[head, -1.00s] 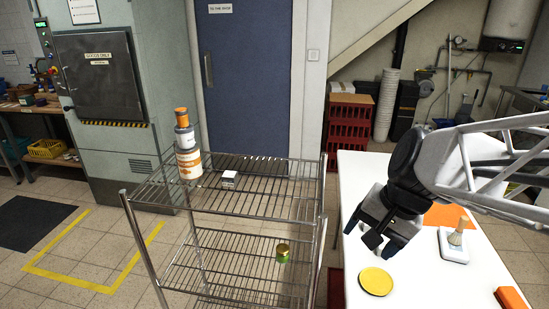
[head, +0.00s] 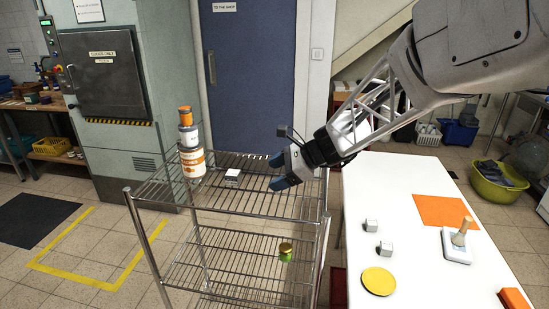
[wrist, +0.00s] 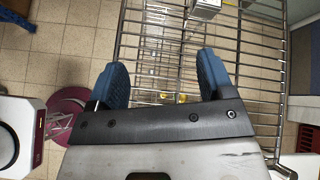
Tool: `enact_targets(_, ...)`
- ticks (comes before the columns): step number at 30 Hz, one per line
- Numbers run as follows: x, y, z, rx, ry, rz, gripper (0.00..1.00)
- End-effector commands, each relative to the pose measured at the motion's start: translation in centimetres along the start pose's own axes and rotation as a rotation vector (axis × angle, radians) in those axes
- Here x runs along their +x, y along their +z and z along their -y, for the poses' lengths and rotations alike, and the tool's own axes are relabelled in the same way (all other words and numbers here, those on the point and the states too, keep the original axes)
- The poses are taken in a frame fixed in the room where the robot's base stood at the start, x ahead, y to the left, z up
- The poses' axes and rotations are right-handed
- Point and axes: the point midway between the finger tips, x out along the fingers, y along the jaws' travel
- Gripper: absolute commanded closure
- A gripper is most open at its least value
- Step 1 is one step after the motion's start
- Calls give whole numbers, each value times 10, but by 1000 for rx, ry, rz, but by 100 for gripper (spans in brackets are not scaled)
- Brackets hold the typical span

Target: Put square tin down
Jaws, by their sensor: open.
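My gripper (head: 277,172) is over the right part of the wire rack's top shelf (head: 262,203), its two blue fingers apart with nothing between them. It also shows open and empty in the wrist view (wrist: 160,82). A small square silver-white tin (head: 232,176) stands on the top shelf, to the left of the fingers in the head view. In the wrist view a pale box-like thing (wrist: 205,8), probably that tin, is cut off by the top edge, beyond the fingertips.
A gold-lidded green jar (head: 285,252) is on the lower shelf.

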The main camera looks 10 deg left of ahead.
Motion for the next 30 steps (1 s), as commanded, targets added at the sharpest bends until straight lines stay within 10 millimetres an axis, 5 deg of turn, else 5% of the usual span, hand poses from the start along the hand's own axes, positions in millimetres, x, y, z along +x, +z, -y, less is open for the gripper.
enact_targets(6,49,-5,46,196,-36,119,26)
enact_targets(12,76,-8,70,306,-56,185,26)
enact_targets(30,88,-8,76,337,-60,203,26)
